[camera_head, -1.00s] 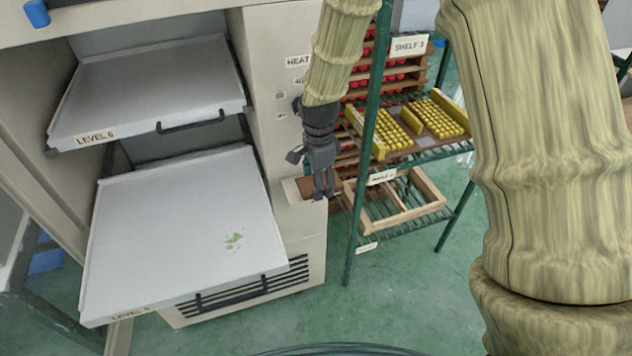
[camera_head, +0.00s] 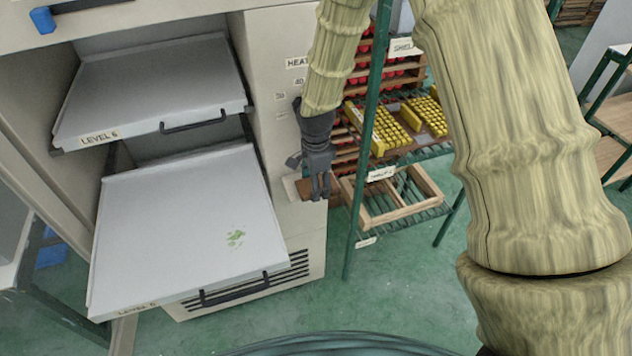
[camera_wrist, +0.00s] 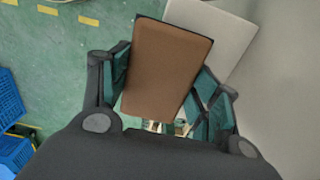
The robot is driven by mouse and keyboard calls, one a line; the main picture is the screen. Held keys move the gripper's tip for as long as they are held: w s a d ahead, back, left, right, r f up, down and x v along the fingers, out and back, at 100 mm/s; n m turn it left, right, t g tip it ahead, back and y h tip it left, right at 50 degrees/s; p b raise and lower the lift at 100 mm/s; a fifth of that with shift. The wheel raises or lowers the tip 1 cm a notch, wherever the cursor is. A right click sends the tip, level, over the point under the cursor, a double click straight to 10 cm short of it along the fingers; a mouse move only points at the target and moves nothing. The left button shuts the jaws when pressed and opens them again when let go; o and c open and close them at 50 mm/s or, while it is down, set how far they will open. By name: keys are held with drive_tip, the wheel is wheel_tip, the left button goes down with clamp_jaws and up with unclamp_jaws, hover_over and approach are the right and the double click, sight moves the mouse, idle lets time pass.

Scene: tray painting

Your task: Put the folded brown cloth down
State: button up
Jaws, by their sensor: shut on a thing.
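My gripper (camera_head: 320,188) hangs pointing down in front of the heater cabinet's right side. In the wrist view, my gripper (camera_wrist: 162,84) is shut on the folded brown cloth (camera_wrist: 168,62), a flat brown rectangle between its two fingers. In the head view only a small part of the brown cloth (camera_head: 304,188) shows beside the fingers. A small pale ledge (camera_head: 291,188) juts from the cabinet next to it. In the wrist view the pale ledge (camera_wrist: 222,38) shows beyond and partly behind the cloth; I cannot tell whether they touch.
Two pulled-out metal trays, the upper (camera_head: 150,90) and the lower (camera_head: 150,235) with green smears, are at left. A green rack (camera_head: 361,200) with yellow pieces (camera_head: 388,128) and a wooden frame (camera_head: 385,215) stands right of the gripper. Blue crates (camera_wrist: 12,110) are on the floor.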

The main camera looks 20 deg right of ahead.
drive_tip(key=shift+f, duration=0.3)
drive_tip(key=o, duration=1.1)
drive_tip(key=shift+o, duration=0.2)
drive_tip(key=shift+r+b, duration=0.1)
drive_tip(key=shift+b, duration=0.25)
wheel_tip(320, 180, up, 11)
drive_tip(key=b, duration=0.2)
drive_tip(key=shift+a+b, duration=0.3)
drive_tip(key=shift+b, duration=0.1)
drive_tip(key=shift+w, duration=0.1)
